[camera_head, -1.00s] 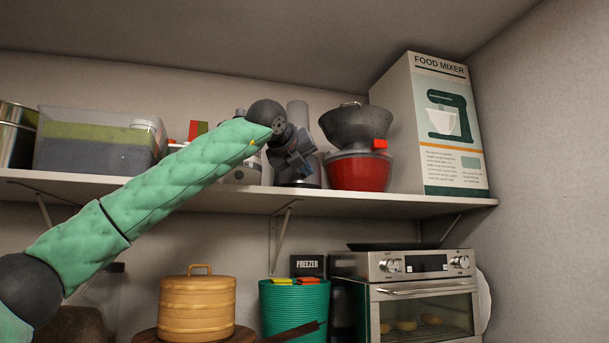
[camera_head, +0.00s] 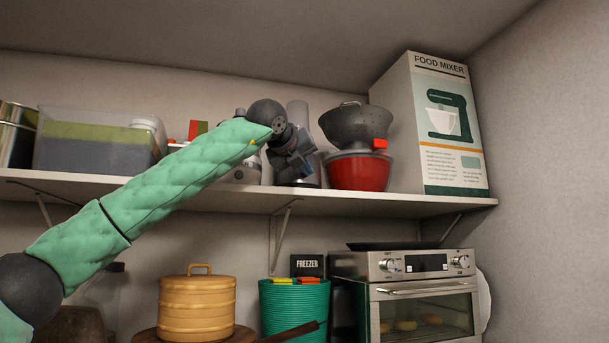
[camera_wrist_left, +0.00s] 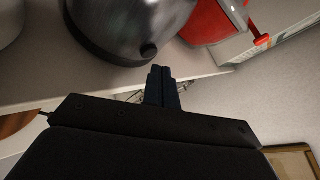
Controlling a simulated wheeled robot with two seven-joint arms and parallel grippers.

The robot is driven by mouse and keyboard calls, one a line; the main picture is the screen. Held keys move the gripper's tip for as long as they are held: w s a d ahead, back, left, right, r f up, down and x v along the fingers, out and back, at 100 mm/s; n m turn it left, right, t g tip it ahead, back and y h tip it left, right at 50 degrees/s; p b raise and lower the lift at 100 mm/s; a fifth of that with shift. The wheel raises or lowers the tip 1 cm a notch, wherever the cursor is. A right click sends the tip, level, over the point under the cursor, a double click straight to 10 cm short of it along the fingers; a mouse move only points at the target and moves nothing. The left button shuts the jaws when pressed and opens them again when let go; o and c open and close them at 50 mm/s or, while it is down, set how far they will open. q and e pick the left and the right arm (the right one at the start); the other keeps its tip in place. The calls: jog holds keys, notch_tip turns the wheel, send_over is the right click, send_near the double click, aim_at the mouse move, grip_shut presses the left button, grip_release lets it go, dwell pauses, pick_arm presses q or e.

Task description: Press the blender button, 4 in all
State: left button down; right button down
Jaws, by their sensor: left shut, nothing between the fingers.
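The blender (camera_head: 298,112) stands on the wall shelf, mostly hidden behind my left gripper; its grey upright jar shows above. In the left wrist view its rounded metallic base (camera_wrist_left: 112,25) is at the top, with a round dark button (camera_wrist_left: 148,51) low on its side. My left gripper (camera_head: 300,172) is in front of the blender base in the head view. In the left wrist view its fingers (camera_wrist_left: 160,72) are shut and empty, with the tips just below and right of the button. I cannot tell whether they touch it. My right gripper is not in view.
A red bowl with a grey bowl on top (camera_head: 358,172) stands close to the right of the blender. A food mixer box (camera_head: 448,125) is farther right. A clear bin (camera_head: 95,150) sits at left on the shelf (camera_head: 400,205). A toaster oven (camera_head: 425,300) is below.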

pick_arm(q)
jog(key=shift+w, duration=0.2)
dwell(0.6)
jog(key=shift+w+a, duration=0.15)
jog(key=shift+w, duration=0.05)
jog(key=shift+w+a, duration=0.1)
jog(key=shift+w, duration=0.2)
dwell(0.9)
jog(key=shift+b, duration=0.35)
jog(key=shift+s+d+b, duration=0.25)
jog(key=shift+s+b, duration=0.45)
jog(key=shift+s, duration=0.05)
